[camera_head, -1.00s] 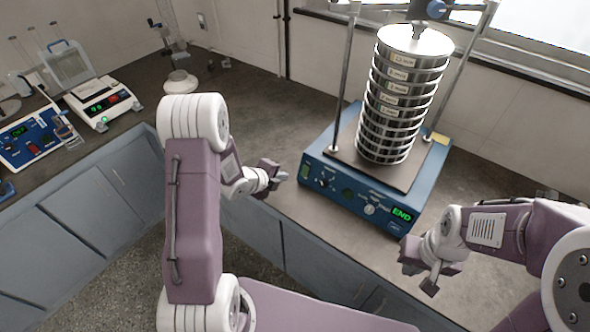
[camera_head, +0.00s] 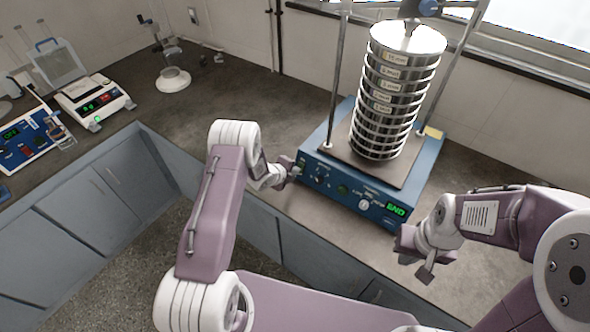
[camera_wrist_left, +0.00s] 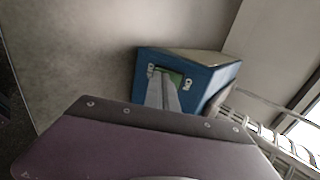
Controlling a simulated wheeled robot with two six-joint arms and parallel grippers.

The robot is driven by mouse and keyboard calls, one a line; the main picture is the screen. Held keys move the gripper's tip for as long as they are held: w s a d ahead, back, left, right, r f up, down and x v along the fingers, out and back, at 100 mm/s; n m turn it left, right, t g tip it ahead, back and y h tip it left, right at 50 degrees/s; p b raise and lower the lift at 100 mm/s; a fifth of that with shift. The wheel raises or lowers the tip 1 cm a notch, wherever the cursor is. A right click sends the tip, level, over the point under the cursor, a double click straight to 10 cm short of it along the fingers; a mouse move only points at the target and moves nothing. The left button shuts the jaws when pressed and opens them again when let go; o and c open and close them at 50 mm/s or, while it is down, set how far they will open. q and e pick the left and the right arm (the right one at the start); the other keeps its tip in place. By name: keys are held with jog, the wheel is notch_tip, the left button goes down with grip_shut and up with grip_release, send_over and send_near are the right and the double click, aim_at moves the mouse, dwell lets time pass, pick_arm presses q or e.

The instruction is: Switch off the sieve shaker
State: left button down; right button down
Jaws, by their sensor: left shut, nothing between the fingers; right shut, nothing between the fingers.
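The sieve shaker (camera_head: 378,185) is a blue box on the bench with a stack of steel sieves (camera_head: 393,95) on its top plate. Its display (camera_head: 396,209) shows "END" in green. A green switch (camera_head: 302,162) sits at the left end of the front panel, partly hidden by my left gripper. My left gripper (camera_head: 296,170) is shut and empty, right at that end. In the left wrist view its fingers (camera_wrist_left: 162,92) overlap the green switch (camera_wrist_left: 176,77); I cannot tell whether they touch. My right gripper (camera_head: 428,272) is shut and empty, in front of the shaker's right end.
Two metal rods (camera_head: 337,80) rise beside the sieve stack. A white instrument (camera_head: 95,100) and a blue one (camera_head: 25,138) stand on the left bench. A white-based stand (camera_head: 173,80) is at the back corner. The bench left of the shaker is clear.

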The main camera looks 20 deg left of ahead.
pick_arm(q)
jog(key=shift+w+d+f, duration=0.1)
dwell(0.3)
jog(key=shift+w+f+b, duration=0.1)
jog(key=shift+f+b, duration=0.25)
jog(key=shift+b, duration=0.15)
jog(key=shift+r, duration=0.25)
